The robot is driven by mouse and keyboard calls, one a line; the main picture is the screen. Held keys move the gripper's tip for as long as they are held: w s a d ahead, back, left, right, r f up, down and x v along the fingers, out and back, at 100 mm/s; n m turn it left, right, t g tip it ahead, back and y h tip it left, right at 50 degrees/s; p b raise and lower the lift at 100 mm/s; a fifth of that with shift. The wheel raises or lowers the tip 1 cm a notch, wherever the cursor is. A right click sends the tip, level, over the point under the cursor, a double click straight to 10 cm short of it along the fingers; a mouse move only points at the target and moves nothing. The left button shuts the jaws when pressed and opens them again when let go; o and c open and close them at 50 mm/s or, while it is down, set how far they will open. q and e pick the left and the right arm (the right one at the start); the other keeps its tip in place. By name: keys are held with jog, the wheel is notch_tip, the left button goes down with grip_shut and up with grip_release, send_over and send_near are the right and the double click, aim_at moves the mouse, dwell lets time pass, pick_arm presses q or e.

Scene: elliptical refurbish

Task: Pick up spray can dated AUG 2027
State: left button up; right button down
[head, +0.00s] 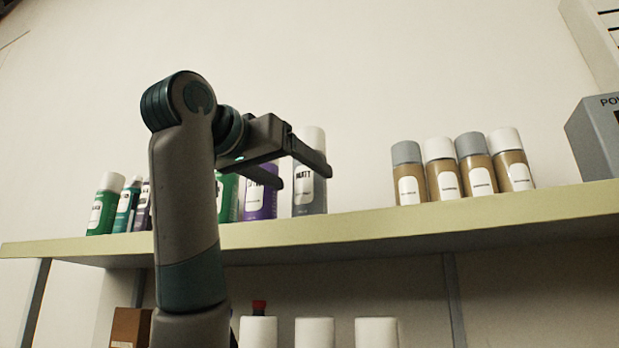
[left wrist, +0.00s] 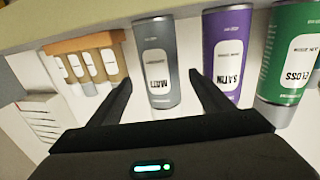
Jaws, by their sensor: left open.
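A grey spray can labelled MATT (head: 311,205) with a white cap stands upright on the shelf. My left gripper (head: 303,178) is open in front of it. In the left wrist view, which looks upside down, the grey can (left wrist: 160,75) shows between the two fingers (left wrist: 161,80). A purple SATIN can (head: 259,207) stands to its left; it also shows in the left wrist view (left wrist: 228,55). A green GLOSS can (head: 228,198) stands beyond it, partly behind my arm. The small date print cannot be read on any can. My right gripper is not in view.
Several brown cans (head: 478,180) stand farther right on the pale yellow shelf (head: 380,232). More green and purple cans (head: 105,205) stand at the left. A grey box (head: 596,140) is at the far right. White-topped containers (head: 315,332) stand below. The shelf between the grey and brown cans is clear.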

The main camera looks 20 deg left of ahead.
aim_at(300, 179)
pick_arm(q)
jog(key=shift+p+x, duration=1.55)
jog(key=shift+x, duration=0.1)
jog(key=shift+p+x, duration=0.45)
jog(key=shift+x, duration=0.35)
jog(key=shift+w+f, duration=0.2)
jog(key=shift+w, duration=0.05)
jog(key=c, duration=1.5)
